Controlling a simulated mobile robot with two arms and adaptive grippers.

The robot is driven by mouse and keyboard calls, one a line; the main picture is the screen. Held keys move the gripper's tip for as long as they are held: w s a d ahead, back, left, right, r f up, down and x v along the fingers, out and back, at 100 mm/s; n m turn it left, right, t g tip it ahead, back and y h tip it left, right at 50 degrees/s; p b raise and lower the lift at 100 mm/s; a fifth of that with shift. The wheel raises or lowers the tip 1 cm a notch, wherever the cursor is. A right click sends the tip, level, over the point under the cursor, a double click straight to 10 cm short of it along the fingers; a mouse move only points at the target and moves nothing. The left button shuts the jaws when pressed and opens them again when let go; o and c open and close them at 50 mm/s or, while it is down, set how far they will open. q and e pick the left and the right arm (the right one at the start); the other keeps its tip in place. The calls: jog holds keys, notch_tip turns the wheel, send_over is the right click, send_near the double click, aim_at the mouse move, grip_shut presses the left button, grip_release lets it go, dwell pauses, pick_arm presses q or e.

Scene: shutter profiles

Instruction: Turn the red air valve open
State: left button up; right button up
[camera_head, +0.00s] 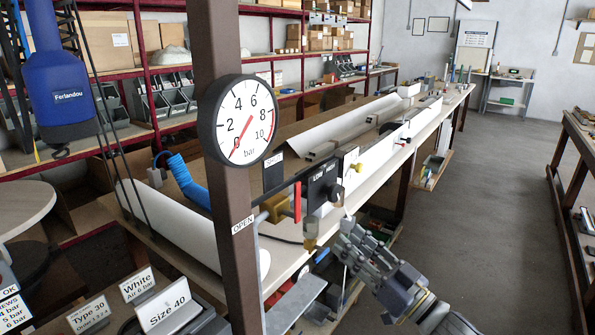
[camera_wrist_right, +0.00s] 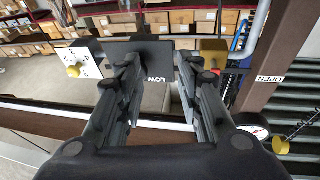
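The red air valve handle (camera_head: 297,202) stands upright beside a brass valve body (camera_head: 272,208), near the brown post. An OPEN label (camera_head: 243,225) is on the post. My right gripper (camera_head: 347,228) is below and to the right of the red handle, apart from it. In the right wrist view its two fingers (camera_wrist_right: 157,68) are spread with nothing gripped. A dark block marked LOW (camera_wrist_right: 140,52) shows beyond the fingers, and the brass body (camera_wrist_right: 213,48) is right of them. My left gripper is not in view.
A large pressure gauge (camera_head: 243,119) on the brown post (camera_head: 217,50) has its needle near 0. A black regulator block (camera_head: 322,183) and a small brass-coloured bowl (camera_head: 310,228) hang close to my right gripper. The floor (camera_head: 475,170) to the right is clear.

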aim_at(299, 189)
jog(key=s+a+r+n+g+y, duration=0.35)
jog(key=s+r, duration=0.25)
jog(key=r, duration=0.3)
jog(key=shift+m+t+y, duration=0.25)
jog(key=shift+t, duration=0.2)
jog(key=p+x, duration=0.2)
jog(key=x, duration=0.3)
jog(key=p+x, duration=0.2)
jog(key=x, duration=0.2)
jog(key=shift+w+a+r+p, duration=0.2)
jog(key=shift+w+r+p, duration=0.05)
jog(key=shift+r+p, duration=0.15)
jog(key=shift+w+a+r, duration=0.1)
jog(key=shift+w+a, duration=0.3)
jog(key=shift+a, duration=0.05)
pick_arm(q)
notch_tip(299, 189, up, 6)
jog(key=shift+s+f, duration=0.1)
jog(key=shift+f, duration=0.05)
pick_arm(e)
jog(key=shift+a, duration=0.1)
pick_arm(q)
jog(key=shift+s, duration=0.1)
pick_arm(e)
jog(key=shift+c, duration=0.5)
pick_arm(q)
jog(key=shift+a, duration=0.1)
pick_arm(e)
grip_shut()
